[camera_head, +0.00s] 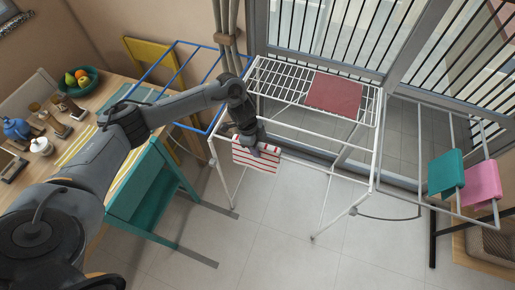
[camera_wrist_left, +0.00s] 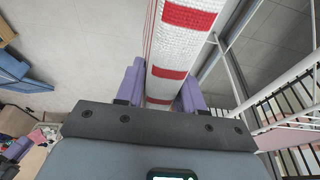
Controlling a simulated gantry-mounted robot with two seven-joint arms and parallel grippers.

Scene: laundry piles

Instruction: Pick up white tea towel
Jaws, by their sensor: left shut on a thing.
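The white tea towel with red stripes (camera_head: 257,155) hangs at the near left corner of the white drying rack (camera_head: 328,168) in the head view. My left gripper (camera_head: 248,137) is shut on its upper part. In the left wrist view the towel (camera_wrist_left: 182,45) runs between the two purple fingers of my left gripper (camera_wrist_left: 160,90). From these views I cannot tell whether the towel still touches the rack's rail. My right gripper is not in view.
A dark red cloth (camera_head: 333,94) lies on the rack. Teal (camera_head: 446,174) and pink (camera_head: 482,184) cloths hang at the right. The wooden table (camera_head: 88,122) with a fruit bowl (camera_head: 78,81) and a teal chair (camera_head: 150,190) stand left. Floor in front is clear.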

